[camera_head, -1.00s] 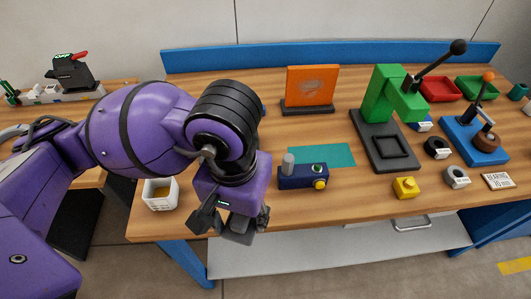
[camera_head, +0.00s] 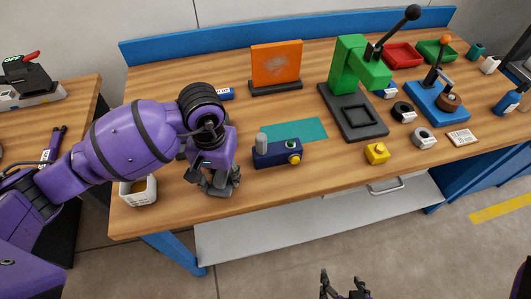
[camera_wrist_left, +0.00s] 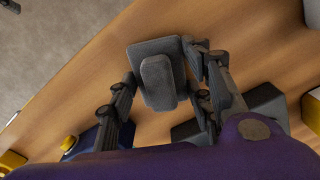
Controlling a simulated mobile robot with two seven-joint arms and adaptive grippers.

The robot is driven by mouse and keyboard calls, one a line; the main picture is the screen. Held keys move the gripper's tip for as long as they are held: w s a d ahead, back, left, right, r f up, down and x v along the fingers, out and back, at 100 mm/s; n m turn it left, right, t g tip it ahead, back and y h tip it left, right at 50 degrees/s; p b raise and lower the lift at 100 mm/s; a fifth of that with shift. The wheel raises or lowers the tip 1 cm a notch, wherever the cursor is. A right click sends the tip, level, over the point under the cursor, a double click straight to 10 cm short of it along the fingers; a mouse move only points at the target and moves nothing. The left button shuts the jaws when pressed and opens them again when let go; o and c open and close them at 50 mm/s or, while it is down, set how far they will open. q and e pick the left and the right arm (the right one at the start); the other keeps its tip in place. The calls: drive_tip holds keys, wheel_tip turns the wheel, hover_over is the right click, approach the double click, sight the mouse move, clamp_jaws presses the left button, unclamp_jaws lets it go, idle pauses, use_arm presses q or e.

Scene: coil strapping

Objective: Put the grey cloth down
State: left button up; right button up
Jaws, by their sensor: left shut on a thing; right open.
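The grey cloth (camera_wrist_left: 158,82) shows in the left wrist view as a dark grey, flat squarish piece with a smaller rounded raised part. It lies between the fingers of my left gripper (camera_wrist_left: 163,92), which is shut on it. In the head view my left gripper (camera_head: 216,188) points down over the front left of the wooden workbench (camera_head: 280,197). The cloth is mostly hidden by the fingers there, and I cannot tell whether it touches the bench top. My right gripper (camera_head: 345,284) is open and empty at the bottom of the head view, in front of the bench.
A white bin (camera_head: 138,191) stands just left of my left gripper. A dark blue device (camera_head: 272,152) with a yellow knob stands close on its right, before a teal mat (camera_head: 297,130).

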sight(220, 174)
use_arm(q)
drive_tip(key=shift+f, duration=0.2)
drive_tip(key=shift+f, duration=0.3)
drive_tip(key=o, duration=1)
drive_tip(key=shift+r, duration=0.1)
wheel_tip(220, 174, up, 12)
drive_tip(key=shift+r, duration=0.25)
